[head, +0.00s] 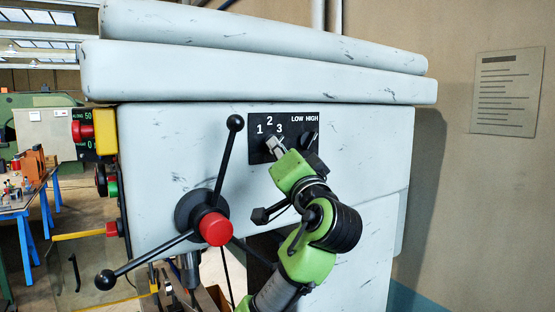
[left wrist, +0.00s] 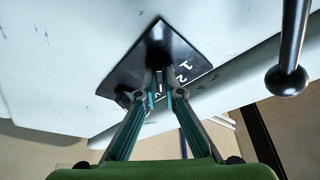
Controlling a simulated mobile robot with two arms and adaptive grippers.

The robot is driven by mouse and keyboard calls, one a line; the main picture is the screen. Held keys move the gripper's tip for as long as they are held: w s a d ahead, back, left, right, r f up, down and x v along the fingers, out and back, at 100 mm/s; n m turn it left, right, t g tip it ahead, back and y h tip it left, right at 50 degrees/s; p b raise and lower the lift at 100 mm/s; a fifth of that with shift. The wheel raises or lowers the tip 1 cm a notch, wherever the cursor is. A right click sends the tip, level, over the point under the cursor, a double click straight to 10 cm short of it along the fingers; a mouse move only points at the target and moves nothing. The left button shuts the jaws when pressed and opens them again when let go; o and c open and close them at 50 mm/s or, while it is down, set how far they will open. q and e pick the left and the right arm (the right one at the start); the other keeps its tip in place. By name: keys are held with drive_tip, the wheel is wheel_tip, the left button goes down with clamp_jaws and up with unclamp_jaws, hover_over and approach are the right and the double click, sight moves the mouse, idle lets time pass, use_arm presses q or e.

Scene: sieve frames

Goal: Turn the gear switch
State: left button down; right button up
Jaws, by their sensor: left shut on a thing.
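My left gripper (head: 272,146) reaches up from below to the black switch panel (head: 258,119) on the pale machine head. Its fingers are shut on the gear switch below the numbers 1, 2 and 3. The fingertips cover most of this switch, so its exact setting is hard to tell. In the left wrist view, the two fingers of the left gripper (left wrist: 159,95) close together in front of the black panel (left wrist: 157,45), with the numbers beside them. A second dark switch (head: 309,140) sits under LOW HIGH to the right. My right gripper is not in view.
A three-spoke handle with a red hub (head: 215,228) and black ball ends stands left of my arm. One ball (left wrist: 286,80) shows at the right of the left wrist view. A beige wall with a notice (head: 507,92) is at the right.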

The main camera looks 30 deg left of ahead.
use_arm(q)
drive_tip(key=shift+w+d+f+n+g+y+b, duration=0.15)
drive_tip(key=shift+n+g+y+b, duration=0.6)
drive_tip(key=shift+n+b, duration=1.25)
drive_tip(key=shift+w+a+f+n+g+y+b, duration=0.1)
drive_tip(key=shift+n+g+y+b, duration=0.65)
drive_tip(key=shift+n+b, duration=1.3)
drive_tip(key=shift+w+d+f+n+g+y+b, duration=0.15)
drive_tip(key=shift+n+g+y+b, duration=0.55)
drive_tip(key=shift+n+b, duration=1.3)
drive_tip(key=shift+r, duration=0.15)
drive_tip(key=c, duration=2.2)
unclamp_jaws()
drive_tip(key=shift+o, duration=0.2)
drive_tip(key=v, duration=1.2)
